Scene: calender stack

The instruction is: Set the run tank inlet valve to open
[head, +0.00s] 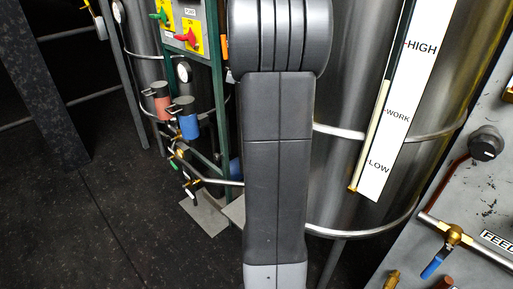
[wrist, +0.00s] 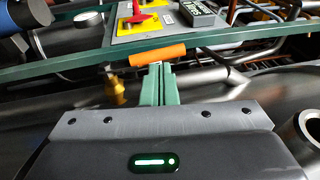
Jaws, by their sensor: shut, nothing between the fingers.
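My gripper (wrist: 157,70) shows in the wrist view with its green fingers together and nothing between them. An orange bar-shaped handle (wrist: 158,54) lies just beyond the fingertips; I cannot tell whether they touch it. A yellow-brass fitting (wrist: 114,90) is left of the fingers. I cannot tell whether these belong to the run tank inlet valve. In the head view a steel tank (head: 345,90) carries a level scale (head: 398,110) marked HIGH, WORK and LOW. My arm covers the centre there and hides my gripper. No label naming the inlet valve is readable.
A green-framed panel with a red switch (head: 186,36) and a green switch (head: 160,15) stands behind at left. Red (head: 160,106) and blue (head: 186,124) canisters hang below it. A blue-handled valve (head: 436,262) is at lower right, beside a partly readable FEED label. Dark floor is open at left.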

